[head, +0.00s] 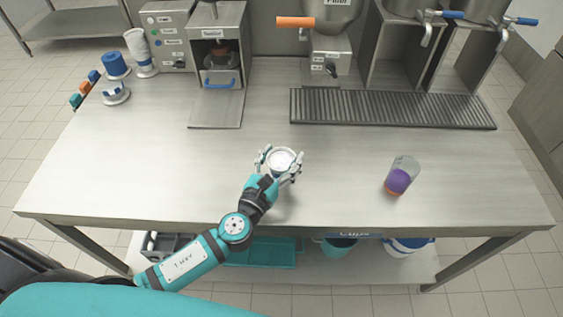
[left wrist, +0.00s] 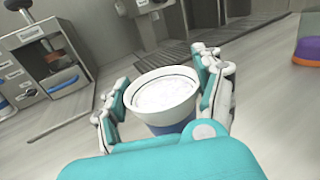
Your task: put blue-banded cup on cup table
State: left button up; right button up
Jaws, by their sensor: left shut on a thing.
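My left gripper (head: 279,166) is shut on a white cup (head: 283,159) over the middle of the steel table (head: 130,170). In the left wrist view the cup (left wrist: 163,92) sits between the two fingers (left wrist: 165,100), its open top facing up with white contents inside. A blue band (left wrist: 180,127) shows low on its side. The cup looks roughly upright. Its base is hidden, so I cannot tell whether it touches the table. My right gripper is not in view.
A clear cup with purple contents (head: 399,179) stands on the right of the table. A drip grate (head: 390,109) and dispensers with handles line the back. A blue-topped stack (head: 115,66) and stacked white cups (head: 137,45) stand back left. The table's left front is clear.

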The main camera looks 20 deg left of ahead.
pick_arm(q)
jog(key=shift+f, duration=0.85)
jog(key=shift+f+b, duration=0.2)
jog(key=shift+b, duration=0.15)
jog(key=o, duration=1.6)
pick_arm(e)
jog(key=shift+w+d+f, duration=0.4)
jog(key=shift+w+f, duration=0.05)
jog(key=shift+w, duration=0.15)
pick_arm(q)
jog(key=shift+r, duration=0.1)
